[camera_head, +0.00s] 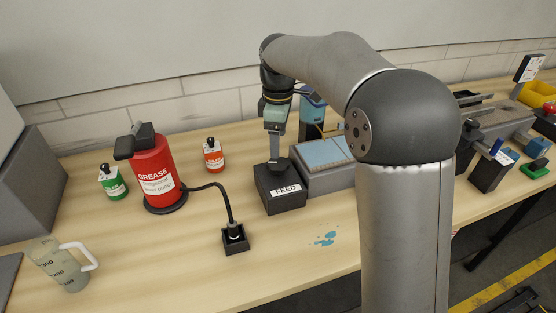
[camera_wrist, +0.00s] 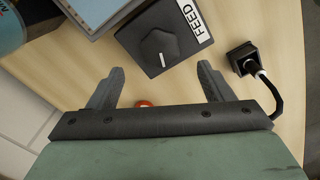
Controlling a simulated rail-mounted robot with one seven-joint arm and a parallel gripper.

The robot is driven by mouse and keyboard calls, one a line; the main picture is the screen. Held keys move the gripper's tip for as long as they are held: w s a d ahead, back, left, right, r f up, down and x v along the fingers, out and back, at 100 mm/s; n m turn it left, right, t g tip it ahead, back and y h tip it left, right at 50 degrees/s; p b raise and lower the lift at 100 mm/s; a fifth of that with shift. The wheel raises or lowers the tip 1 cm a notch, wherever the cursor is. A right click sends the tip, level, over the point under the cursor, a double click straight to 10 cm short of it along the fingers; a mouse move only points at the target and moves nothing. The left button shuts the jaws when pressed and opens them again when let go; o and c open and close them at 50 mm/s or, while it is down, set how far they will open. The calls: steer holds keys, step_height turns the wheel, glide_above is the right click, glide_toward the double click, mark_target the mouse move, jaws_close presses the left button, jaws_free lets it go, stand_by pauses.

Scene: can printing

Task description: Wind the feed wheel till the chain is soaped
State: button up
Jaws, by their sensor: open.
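The feed control is a dark box labelled FEED (camera_head: 278,192) on the bench. In the wrist view, the box (camera_wrist: 180,62) carries a round dark feed wheel (camera_wrist: 158,48) with a pale pointer mark on top. My gripper (camera_head: 275,152) is above the box, pointing down. In the wrist view, my gripper (camera_wrist: 160,78) has its two fingers spread wide and nothing between them. The feed wheel lies just beyond the fingertips, roughly centred between them. I cannot make out a chain.
A grey machine with a blue top (camera_head: 322,152) stands right beside the FEED box. A cable runs to a black socket (camera_head: 235,240). A jug (camera_head: 62,266) stands front left. Blue drops (camera_head: 326,239) mark the bench.

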mark_target(278, 163)
step_height(278, 163, down, 8)
steer(key=shift+r, duration=0.1)
steer(key=c, duration=1)
